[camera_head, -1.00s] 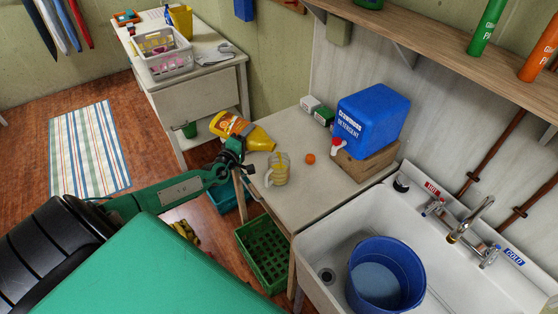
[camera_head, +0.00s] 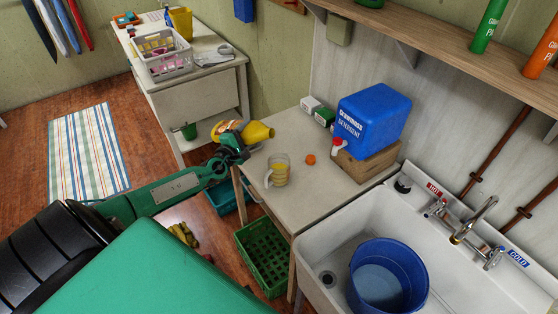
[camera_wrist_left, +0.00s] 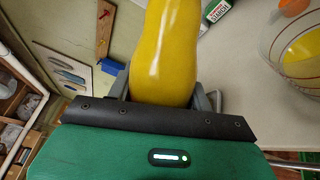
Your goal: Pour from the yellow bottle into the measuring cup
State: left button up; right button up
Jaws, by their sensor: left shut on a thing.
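The yellow bottle (camera_head: 258,132) is held by my left gripper (camera_head: 238,145) above the left back edge of the small table. In the head view it lies nearly on its side, its narrow end pointing right. In the left wrist view the bottle (camera_wrist_left: 167,50) fills the space between the fingers, which are shut on it. The clear measuring cup (camera_head: 279,170) stands upright on the table, to the right of and nearer than the gripper, with yellow liquid inside. The cup (camera_wrist_left: 290,45) also shows at the wrist view's right edge, apart from the bottle. My right gripper is out of view.
An orange ball (camera_head: 310,159) lies right of the cup. A blue detergent container (camera_head: 372,115) rests on a wooden block (camera_head: 365,165) behind it. A sink with a blue bucket (camera_head: 388,275) stands at right. A green crate (camera_head: 262,255) is on the floor.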

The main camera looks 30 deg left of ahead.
aim_at(267, 130)
pick_arm(q)
jog(key=shift+d+r+n+p, duration=0.25)
jog(key=shift+r+n+p, duration=0.1)
jog(key=shift+r+n, duration=0.75)
jog(key=d+r+n+p, duration=0.2)
jog(key=r+n, duration=0.1)
jog(key=shift+w+r+n, duration=0.15)
jog(key=shift+n, duration=0.15)
jog(key=shift+d+r+n+p, duration=0.2)
jog(key=shift+d+n+p, duration=0.1)
jog(key=shift+n+p, duration=0.15)
jog(key=d+n, duration=0.2)
jog(key=d+r+n+p, duration=0.1)
jog(key=d+n, duration=0.1)
jog(key=shift+w+r+n, duration=0.15)
jog(key=shift+w+n, duration=0.05)
jog(key=shift+n, duration=0.15)
jog(key=shift+d+n, duration=0.35)
jog(key=shift+n, duration=0.15)
jog(key=shift+r+p, duration=0.15)
jog(key=shift+p, duration=0.15)
